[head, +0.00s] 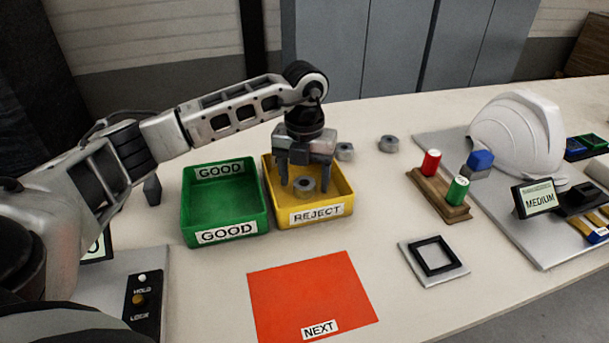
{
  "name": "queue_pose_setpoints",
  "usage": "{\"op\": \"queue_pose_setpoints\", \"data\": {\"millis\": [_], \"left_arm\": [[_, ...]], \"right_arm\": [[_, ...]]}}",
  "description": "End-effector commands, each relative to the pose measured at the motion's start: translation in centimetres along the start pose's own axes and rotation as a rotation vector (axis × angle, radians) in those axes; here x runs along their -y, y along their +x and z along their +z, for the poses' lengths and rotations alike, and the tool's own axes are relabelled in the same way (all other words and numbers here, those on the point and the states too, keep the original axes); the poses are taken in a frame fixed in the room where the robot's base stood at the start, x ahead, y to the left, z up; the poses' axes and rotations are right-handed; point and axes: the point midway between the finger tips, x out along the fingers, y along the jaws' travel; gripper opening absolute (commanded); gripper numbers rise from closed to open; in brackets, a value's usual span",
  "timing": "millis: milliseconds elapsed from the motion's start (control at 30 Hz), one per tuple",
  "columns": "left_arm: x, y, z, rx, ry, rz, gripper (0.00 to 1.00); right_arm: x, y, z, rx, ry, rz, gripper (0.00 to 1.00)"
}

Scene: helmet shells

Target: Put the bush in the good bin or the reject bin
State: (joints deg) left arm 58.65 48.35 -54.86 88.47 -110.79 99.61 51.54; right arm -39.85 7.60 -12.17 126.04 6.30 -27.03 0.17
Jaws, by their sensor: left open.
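A grey ring-shaped bush (304,186) is inside the yellow reject bin (315,213), below my left gripper. My left gripper (304,175) reaches in from the left and points down over the reject bin. Its fingers are apart, one on each side of the bush; I cannot tell whether the bush rests on the bin floor. The green good bin (226,231) stands just left of the reject bin and looks empty. Two more grey bushes, one near (345,152) and one farther right (388,144), lie on the table behind the reject bin. My right gripper is not in view.
An orange-red NEXT pad (305,290) lies in front of the bins. To the right are a black square frame on a plate (435,256), a wooden stand with red and green cylinders (440,195), a white helmet shell (518,135) and a MEDIUM sign (539,199).

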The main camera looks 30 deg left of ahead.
Motion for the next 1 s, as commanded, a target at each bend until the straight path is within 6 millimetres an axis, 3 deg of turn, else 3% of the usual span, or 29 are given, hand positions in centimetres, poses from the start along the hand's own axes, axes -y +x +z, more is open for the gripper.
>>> {"op": "queue_pose_setpoints", "data": {"millis": [500,667,1000], "left_arm": [[0.1,-11.6,0.1,0.007,0.0,-0.004,0.64],[0.0,-14.6,0.1,0.007,0.0,-0.002,0.64],[0.0,-15.9,0.0,0.002,-0.001,-0.001,0.64]], "right_arm": [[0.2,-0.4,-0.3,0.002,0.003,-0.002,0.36],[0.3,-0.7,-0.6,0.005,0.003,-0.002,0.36],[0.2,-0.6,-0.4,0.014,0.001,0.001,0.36]]}}
